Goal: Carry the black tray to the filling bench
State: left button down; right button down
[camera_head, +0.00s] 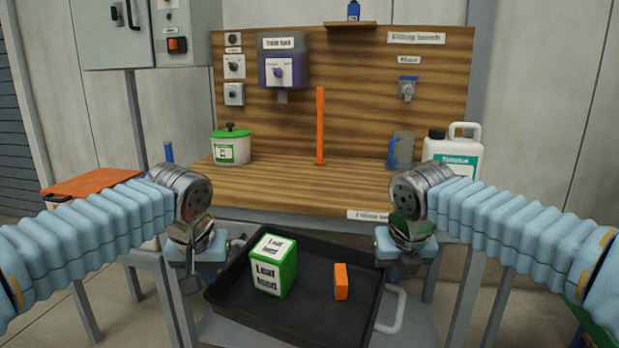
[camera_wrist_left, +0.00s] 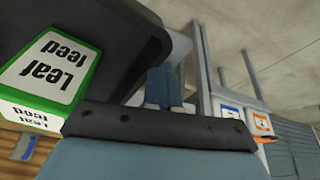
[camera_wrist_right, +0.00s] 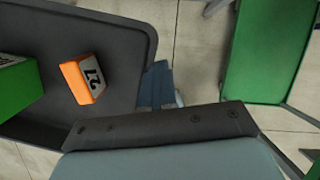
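The black tray (camera_head: 330,255) is in front of me, just short of the filling bench (camera_head: 290,188), below its top and slightly skewed. A green-and-white Leaf feed box (camera_head: 273,268) and a small orange block (camera_head: 341,282) stand in it. My left gripper (camera_head: 195,262) is at the tray's left side, its blue fingers (camera_wrist_left: 165,88) close together at the rim. My right gripper (camera_head: 398,258) is at the right side by a pale handle (camera_head: 392,312), fingers (camera_wrist_right: 156,84) together at the edge. Both seem shut on the tray's handles; the grasp points are largely hidden.
The bench middle is mostly clear. An orange-topped stand (camera_head: 90,184) is at left. A green surface (camera_wrist_right: 270,50) lies beyond the right gripper.

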pick_arm(q)
jog(key=shift+s, duration=0.3)
pick_arm(e)
jog(key=shift+a, duration=0.7)
pick_arm(q)
jog(key=shift+r, duration=0.15)
pick_arm(e)
jog(key=shift+s+r, duration=0.1)
jog(key=shift+r, duration=0.05)
